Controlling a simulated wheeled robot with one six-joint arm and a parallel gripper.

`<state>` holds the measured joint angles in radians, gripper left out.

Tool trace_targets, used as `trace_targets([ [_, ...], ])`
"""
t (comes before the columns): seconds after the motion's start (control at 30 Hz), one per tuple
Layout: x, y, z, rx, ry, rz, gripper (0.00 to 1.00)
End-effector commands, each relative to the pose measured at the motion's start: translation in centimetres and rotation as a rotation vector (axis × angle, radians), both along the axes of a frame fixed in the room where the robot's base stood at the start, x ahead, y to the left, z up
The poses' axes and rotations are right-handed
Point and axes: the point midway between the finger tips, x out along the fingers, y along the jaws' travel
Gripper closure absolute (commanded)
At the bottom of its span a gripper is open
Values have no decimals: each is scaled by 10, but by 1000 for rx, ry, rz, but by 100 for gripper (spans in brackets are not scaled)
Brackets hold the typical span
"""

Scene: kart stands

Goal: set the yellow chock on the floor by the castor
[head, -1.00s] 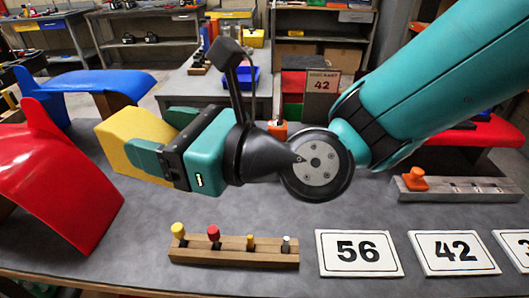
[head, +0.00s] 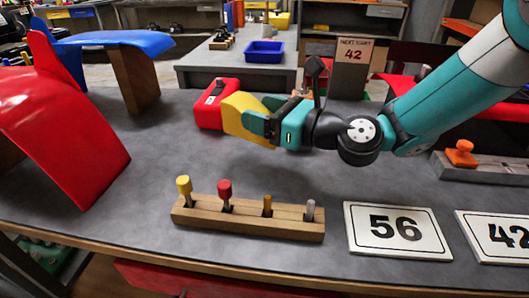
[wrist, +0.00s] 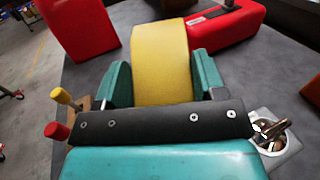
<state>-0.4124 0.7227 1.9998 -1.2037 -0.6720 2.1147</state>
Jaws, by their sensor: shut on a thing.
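The yellow chock (head: 246,117) is a wedge-like block held in my gripper (head: 268,124) above the grey bench. In the wrist view the chock (wrist: 160,58) stands between the two teal fingers of my gripper (wrist: 160,84), which are shut on it. Beyond the chock is a red box (head: 212,104) with a pale label; it also shows in the wrist view (wrist: 226,25). I cannot tell whether the chock touches the box. I cannot make out the castor in these frames.
The grey bench (head: 120,215) carries a wooden rack (head: 250,222) with several coloured pegs and number cards (head: 397,230). A red curved panel (head: 65,140) and a blue one (head: 115,42) stand at left. A sign (head: 352,55) stands behind my arm.

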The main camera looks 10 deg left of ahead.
Motion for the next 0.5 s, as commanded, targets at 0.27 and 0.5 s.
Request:
trace_targets([
  [0.27, 0, 0, -32, 2, -1, 0, 72],
  [0.5, 0, 0, -67, 2, 2, 0, 72],
])
